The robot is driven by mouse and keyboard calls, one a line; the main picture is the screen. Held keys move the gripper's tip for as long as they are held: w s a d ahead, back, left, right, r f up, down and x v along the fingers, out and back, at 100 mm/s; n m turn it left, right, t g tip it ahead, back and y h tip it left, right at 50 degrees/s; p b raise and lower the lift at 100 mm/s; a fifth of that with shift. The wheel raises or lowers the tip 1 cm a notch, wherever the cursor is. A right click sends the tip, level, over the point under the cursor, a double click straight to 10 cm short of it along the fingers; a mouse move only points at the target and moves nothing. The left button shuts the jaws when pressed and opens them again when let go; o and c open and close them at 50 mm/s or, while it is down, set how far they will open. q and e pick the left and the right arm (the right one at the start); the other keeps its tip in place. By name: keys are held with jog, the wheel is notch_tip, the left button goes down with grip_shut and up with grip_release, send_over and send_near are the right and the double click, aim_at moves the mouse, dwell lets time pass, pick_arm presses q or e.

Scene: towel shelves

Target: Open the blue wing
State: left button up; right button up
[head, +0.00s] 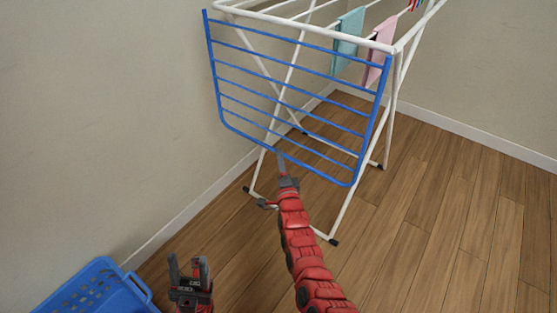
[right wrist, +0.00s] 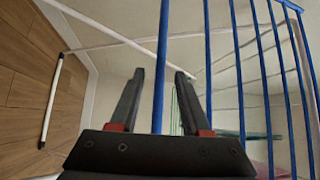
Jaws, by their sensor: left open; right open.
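The blue wing (head: 288,104) is a frame of several blue bars on the front end of the white drying rack (head: 300,27). It hangs down, with its lower edge at a slant in front of the rack's legs. My right gripper (head: 281,164) is at the lower edge of the wing, open. In the right wrist view a long blue bar (right wrist: 162,60) of the wing runs between its two fingers (right wrist: 160,76), with gaps on both sides. My left gripper (head: 187,268) is open and empty, low over the floor, away from the wing.
A blue laundry basket (head: 95,289) stands on the floor at the lower left. A teal towel (head: 347,30) and a pink towel (head: 378,54) hang on the rack. Walls are close behind and left of it. The wooden floor (head: 450,220) at right is clear.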

jog(key=shift+b+x, duration=0.9)
jog(key=shift+x, duration=0.75)
jog(key=shift+c, duration=0.2)
grip_shut()
